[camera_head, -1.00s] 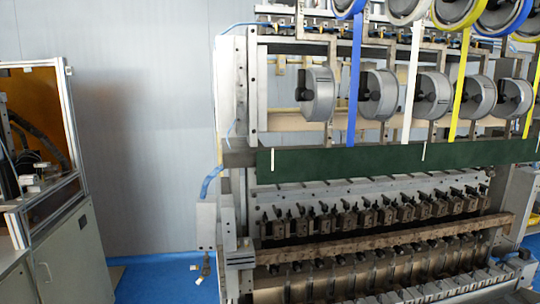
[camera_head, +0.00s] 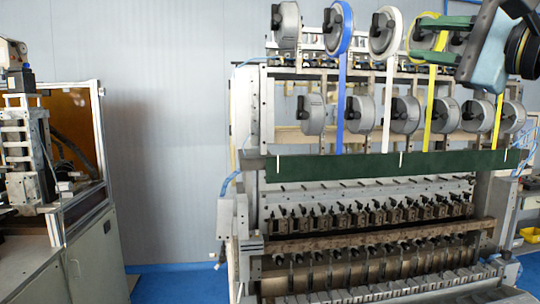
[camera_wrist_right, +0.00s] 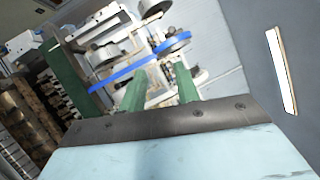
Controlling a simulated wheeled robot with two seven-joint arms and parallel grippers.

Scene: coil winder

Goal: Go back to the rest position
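My right gripper (camera_head: 414,38) shows at the top right of the head view, its arm coming in from the right edge. Its two green fingers point left and are apart, with no object between them. They overlap the yellow tape spool in the picture. The open fingers also show in the right wrist view (camera_wrist_right: 160,70), with the blue tape and spool (camera_wrist_right: 172,41) beyond them. My left gripper is in neither view.
The coil winder (camera_head: 370,247) fills the right half, with blue (camera_head: 341,100), white (camera_head: 386,110) and yellow (camera_head: 431,110) tapes hanging to a green bar (camera_head: 350,167). A cabinet machine (camera_head: 90,265) stands left. Blue floor (camera_head: 175,285) lies between them.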

